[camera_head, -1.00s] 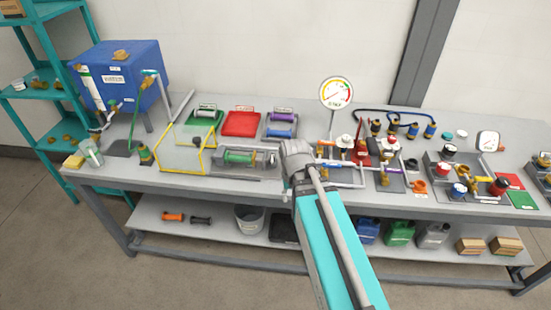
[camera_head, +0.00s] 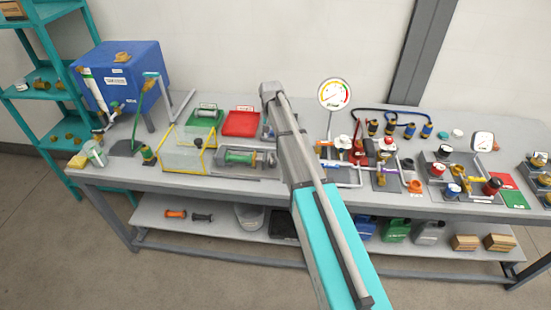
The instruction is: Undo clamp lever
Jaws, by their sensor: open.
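My gripper (camera_head: 268,118) is at the end of my raised grey and teal arm, over the middle of the bench. My wrist and arm hide most of its fingers, and nothing held shows. A grey housing (camera_head: 226,163) with a green cylinder (camera_head: 240,157) inside lies on the bench, left of my arm and below my gripper in the picture. No clamp lever can be clearly made out. Small parts at the housing's right end, close to my arm, are too small to tell.
A clear guard with a yellow frame (camera_head: 183,171) stands left of the housing. Behind are a green tray (camera_head: 203,124), a red tray (camera_head: 241,123) and a blue tank (camera_head: 118,75). A round gauge (camera_head: 334,94) and crowded pipework stand right of my arm.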

